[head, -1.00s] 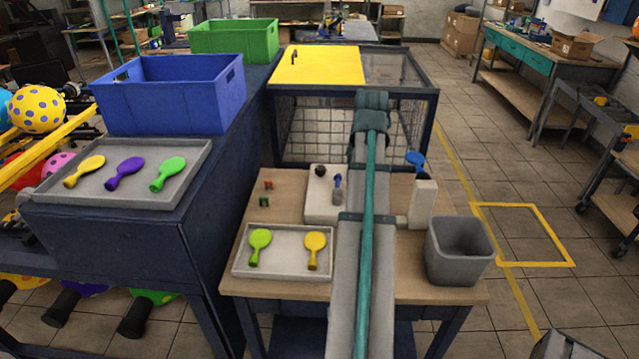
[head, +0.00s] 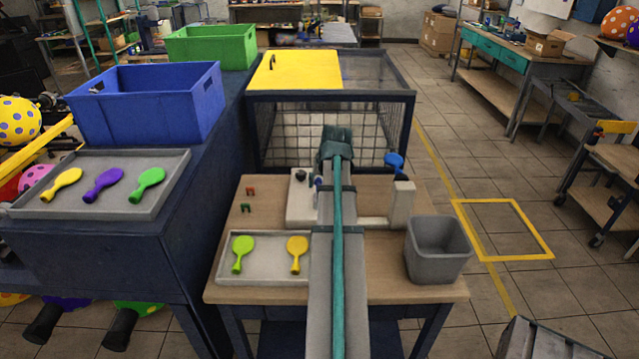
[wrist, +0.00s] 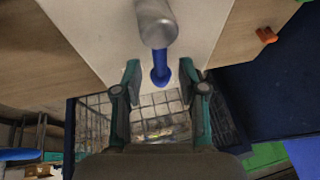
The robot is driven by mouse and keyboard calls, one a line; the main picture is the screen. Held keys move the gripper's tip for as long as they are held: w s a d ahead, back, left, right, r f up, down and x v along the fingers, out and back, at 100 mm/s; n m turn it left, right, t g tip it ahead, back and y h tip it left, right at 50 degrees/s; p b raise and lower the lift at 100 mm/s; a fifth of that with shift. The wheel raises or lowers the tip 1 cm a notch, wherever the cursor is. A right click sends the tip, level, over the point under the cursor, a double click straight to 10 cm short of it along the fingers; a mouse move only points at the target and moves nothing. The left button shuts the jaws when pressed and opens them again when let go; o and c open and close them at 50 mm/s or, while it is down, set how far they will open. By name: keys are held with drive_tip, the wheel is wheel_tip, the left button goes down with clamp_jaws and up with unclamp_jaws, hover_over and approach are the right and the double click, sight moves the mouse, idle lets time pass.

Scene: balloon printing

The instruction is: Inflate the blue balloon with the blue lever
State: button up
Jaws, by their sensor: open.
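The blue lever (wrist: 160,66) shows in the wrist view, with a grey cylindrical handle (wrist: 155,20). My gripper (wrist: 159,72) is open, its fingertips apart on either side of the lever's blue part; I see no firm contact. In the head view, a small part of the blue lever (head: 318,182) shows beside my arm, on the pale machine base (head: 300,208). The blue balloon (head: 394,160) is small, by the top of the pale post (head: 402,198) right of my arm.
A black knob (head: 300,175) stands left of the lever. A tray (head: 265,278) with green and yellow balloons lies front left, and a grey bin (head: 438,250) stands right. A wire cage (head: 290,140) with a yellow lid is behind the table.

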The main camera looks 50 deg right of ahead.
drive_tip(key=shift+w+d+f, duration=0.1)
drive_tip(key=shift+w+f, duration=0.15)
drive_tip(key=shift+f, duration=0.25)
clamp_jaws()
